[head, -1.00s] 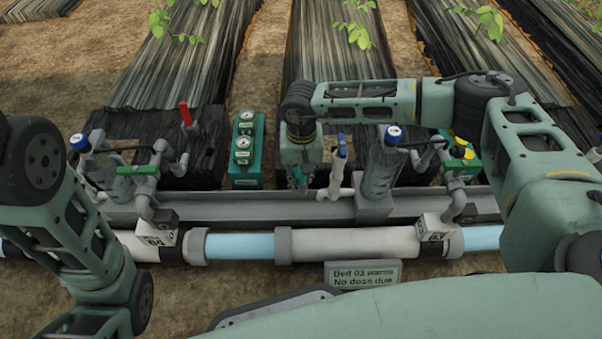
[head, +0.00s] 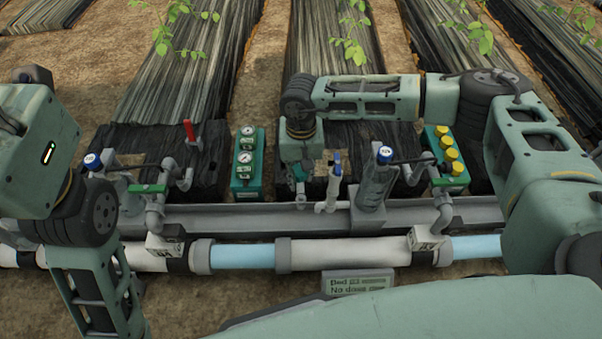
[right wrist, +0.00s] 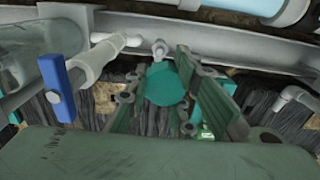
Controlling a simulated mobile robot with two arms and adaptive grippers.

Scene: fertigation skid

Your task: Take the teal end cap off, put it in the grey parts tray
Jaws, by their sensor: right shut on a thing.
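My right gripper (head: 299,178) is above the grey channel, near the middle of the head view. In the right wrist view my right gripper (right wrist: 180,92) is shut on the teal end cap (right wrist: 166,86), a round disc between the fingers. A small grey pipe stub (right wrist: 160,48) shows just beyond the cap; the stub also shows below the gripper in the head view (head: 301,200). I cannot tell whether cap and stub touch. My left arm is at the left of the head view; its gripper is out of view. I see no grey parts tray clearly.
A white pipe with a blue-handled valve (head: 334,185) stands close right of the gripper. A teal gauge block (head: 240,182) is to its left. A teal block with several yellow knobs (head: 456,182) is farther right. A sign (head: 357,283) stands in front.

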